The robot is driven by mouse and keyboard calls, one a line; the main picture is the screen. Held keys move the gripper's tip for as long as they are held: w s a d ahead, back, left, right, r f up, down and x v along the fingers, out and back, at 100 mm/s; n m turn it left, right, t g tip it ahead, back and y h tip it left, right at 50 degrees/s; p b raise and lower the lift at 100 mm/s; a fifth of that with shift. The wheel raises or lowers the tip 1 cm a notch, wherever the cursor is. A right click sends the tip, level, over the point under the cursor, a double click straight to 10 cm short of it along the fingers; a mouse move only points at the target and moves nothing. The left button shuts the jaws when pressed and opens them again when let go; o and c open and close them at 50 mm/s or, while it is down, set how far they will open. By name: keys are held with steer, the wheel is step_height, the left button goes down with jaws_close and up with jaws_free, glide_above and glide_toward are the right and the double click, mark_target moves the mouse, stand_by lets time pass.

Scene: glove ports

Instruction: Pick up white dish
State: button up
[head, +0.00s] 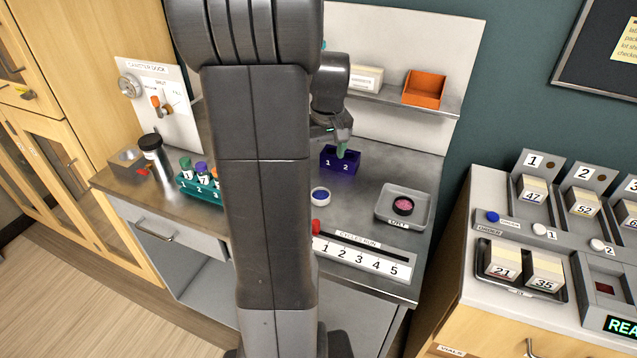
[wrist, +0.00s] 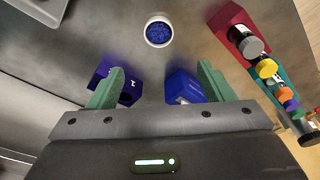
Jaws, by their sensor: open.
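The white dish (head: 320,195) is a small round cup with blue contents, standing on the steel bench right of my arm column. In the wrist view the dish (wrist: 158,30) is at the top centre, beyond my fingertips. My gripper (head: 341,148) hangs over the purple block marked 1 and 2, behind the dish. In the wrist view my gripper (wrist: 160,78) is open, its two green fingers apart with nothing held between them. The dish is apart from the fingers.
The purple block (head: 336,161) lies close under the fingers. A grey tray (head: 420,197) with a dark pink-filled dish (head: 403,205) is to the right. A numbered strip (head: 362,262) runs along the front. A teal rack (head: 187,183) with capped vials is left. Bare steel surrounds the dish.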

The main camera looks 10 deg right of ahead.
steer(key=f, duration=0.5)
steer(key=w+f, duration=0.1)
steer(key=f, duration=0.2)
steer(key=shift+a+f+p, duration=0.1)
steer(key=shift+a+p, duration=0.05)
steer(key=shift+p, duration=0.15)
steer(key=shift+w+f+p, duration=0.2)
steer(key=shift+f+p, duration=0.45)
steer(key=shift+f, duration=2)
steer(key=c, duration=1)
steer(key=shift+c, duration=0.2)
steer(key=shift+r, duration=0.15)
